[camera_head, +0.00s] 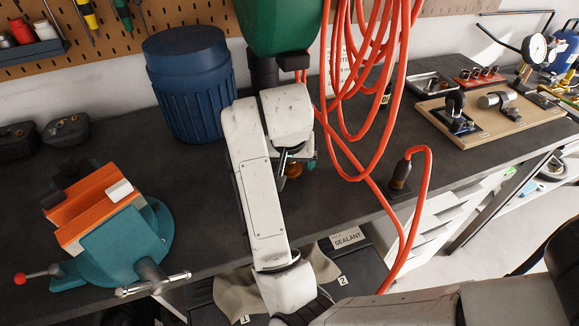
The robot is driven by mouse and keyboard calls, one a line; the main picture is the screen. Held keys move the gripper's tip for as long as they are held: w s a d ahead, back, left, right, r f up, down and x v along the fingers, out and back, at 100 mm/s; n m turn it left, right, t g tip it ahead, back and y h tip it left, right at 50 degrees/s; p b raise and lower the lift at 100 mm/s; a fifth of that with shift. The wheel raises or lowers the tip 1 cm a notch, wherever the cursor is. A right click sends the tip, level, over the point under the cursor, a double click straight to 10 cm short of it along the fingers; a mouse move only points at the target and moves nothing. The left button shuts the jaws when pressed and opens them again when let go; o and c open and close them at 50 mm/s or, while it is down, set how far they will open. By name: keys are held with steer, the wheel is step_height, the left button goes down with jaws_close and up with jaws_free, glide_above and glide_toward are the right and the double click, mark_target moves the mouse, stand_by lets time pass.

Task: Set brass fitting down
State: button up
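A small brass-coloured piece, likely the brass fitting (293,170), shows just right of my white arm, over the dark bench top (350,215). My gripper (289,158) is at the far end of the arm, directly by this piece, and is mostly hidden behind my own arm links. I cannot tell whether its fingers are open or closed on the piece, or whether the piece touches the bench. A bit of teal-green shows just beside the piece.
A blue ribbed bin (190,95) stands left of my arm. A teal vise (125,240) with orange jaws is at the front left. An orange hose (365,120) hangs close on the right. A wooden board (500,115) with clamps lies at the right. A sealant box (347,238) is below the front edge.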

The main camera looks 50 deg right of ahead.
steer(key=c, duration=1.3)
step_height(320, 180, up, 9)
steer(key=shift+r+p, duration=0.2)
steer(key=shift+p, duration=1.05)
steer(key=shift+d+r, duration=0.1)
steer(key=shift+r, duration=0.25)
